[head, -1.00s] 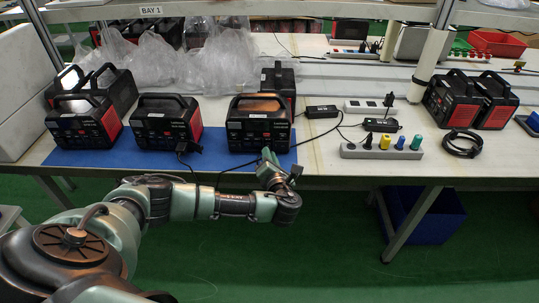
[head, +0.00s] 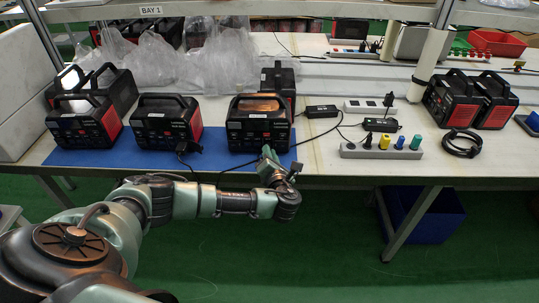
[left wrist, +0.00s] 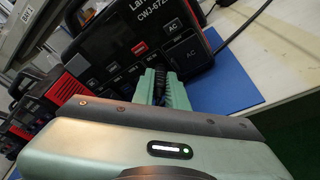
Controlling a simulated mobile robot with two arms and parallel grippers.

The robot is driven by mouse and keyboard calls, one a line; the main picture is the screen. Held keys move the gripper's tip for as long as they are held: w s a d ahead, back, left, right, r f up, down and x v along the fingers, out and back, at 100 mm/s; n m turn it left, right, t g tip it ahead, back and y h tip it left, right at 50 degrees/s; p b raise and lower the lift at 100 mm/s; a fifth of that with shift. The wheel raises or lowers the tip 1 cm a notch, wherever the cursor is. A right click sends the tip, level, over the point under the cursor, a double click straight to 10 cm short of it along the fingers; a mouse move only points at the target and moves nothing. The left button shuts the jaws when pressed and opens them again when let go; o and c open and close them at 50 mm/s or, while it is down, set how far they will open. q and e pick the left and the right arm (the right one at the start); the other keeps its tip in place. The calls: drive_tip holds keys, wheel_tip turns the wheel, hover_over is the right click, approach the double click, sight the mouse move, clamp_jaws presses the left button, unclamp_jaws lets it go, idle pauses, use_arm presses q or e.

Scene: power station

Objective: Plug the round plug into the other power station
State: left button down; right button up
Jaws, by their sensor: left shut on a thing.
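My left gripper (head: 268,155) is low in front of the right power station (head: 258,124) on the blue mat (head: 222,158). In the left wrist view its green fingers (left wrist: 160,86) are shut on a small dark thing, taken to be the round plug, mostly hidden between them. The fingers point at the lower front panel of the station (left wrist: 150,45); I cannot tell whether the plug touches a socket. The middle power station (head: 167,123) has a black plug (head: 187,147) at its lower right front. My right gripper is not in view.
Another power station (head: 84,124) stands at the left of the mat. To the right are a black adapter (head: 321,111), a power strip (head: 381,150) with coloured plugs, and a coiled black cable (head: 462,144). A thin cable lies near the gripper.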

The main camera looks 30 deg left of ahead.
use_arm(q)
drive_tip(key=shift+w+a, duration=0.15)
drive_tip(key=shift+w, duration=0.05)
idle(0.6)
drive_tip(key=c, duration=1.3)
unclamp_jaws()
drive_tip(key=shift+c, duration=0.2)
drive_tip(key=shift+s, duration=0.15)
drive_tip(key=shift+d, duration=0.2)
drive_tip(key=shift+s+d, duration=0.15)
drive_tip(key=v, duration=0.7)
drive_tip(key=shift+a+r+p, duration=0.2)
drive_tip(key=shift+r+p, duration=0.05)
drive_tip(key=shift+p, duration=0.1)
